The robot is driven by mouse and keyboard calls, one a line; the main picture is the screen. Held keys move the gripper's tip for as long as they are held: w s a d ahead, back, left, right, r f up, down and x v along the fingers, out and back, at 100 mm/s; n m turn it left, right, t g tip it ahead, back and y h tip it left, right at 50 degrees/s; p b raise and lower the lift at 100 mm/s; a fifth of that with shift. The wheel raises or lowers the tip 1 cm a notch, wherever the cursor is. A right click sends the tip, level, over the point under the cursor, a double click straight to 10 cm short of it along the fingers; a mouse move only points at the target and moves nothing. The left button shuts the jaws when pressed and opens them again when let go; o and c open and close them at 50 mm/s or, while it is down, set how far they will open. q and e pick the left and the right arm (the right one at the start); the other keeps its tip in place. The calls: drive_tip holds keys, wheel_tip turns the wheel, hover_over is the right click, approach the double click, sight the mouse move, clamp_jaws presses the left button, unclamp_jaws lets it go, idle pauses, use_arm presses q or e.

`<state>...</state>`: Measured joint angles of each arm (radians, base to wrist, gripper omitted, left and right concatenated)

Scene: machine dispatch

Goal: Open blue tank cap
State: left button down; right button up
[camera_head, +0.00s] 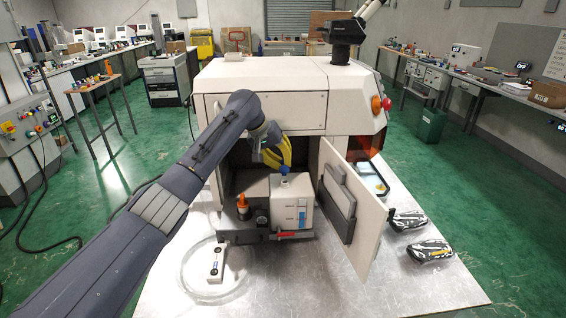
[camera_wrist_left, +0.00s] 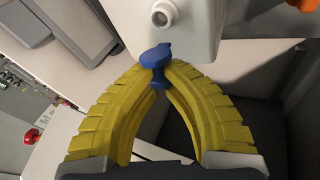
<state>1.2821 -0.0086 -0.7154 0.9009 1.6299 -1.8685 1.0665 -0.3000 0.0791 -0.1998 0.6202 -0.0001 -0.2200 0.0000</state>
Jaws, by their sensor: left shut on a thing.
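The white tank (camera_head: 291,212) with blue level marks stands inside the open front of the machine. The blue cap (camera_head: 284,170) shows at the tank's top. My left gripper (camera_head: 283,163) reaches it from above and left with curved yellow fingers. In the left wrist view, the fingertips are shut on the blue cap (camera_wrist_left: 156,58), at the edge of the white tank (camera_wrist_left: 190,38). A round white spout with a dark hole (camera_wrist_left: 163,14) shows beside the cap. My right gripper is not in view.
The machine door (camera_head: 352,205) stands open at the right. Two dark packaged items (camera_head: 430,250) lie on the metal table (camera_head: 330,285), whose front is largely clear.

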use_arm(q)
drive_tip(key=shift+a+f, duration=0.15)
drive_tip(key=shift+a, duration=0.05)
drive_tip(key=c, duration=1.6)
unclamp_jaws()
drive_tip(key=o, duration=0.4)
drive_tip(key=shift+c, duration=0.2)
drive_tip(key=v, duration=1.2)
drive_tip(key=shift+o, duration=0.2)
drive_tip(key=shift+w, duration=0.1)
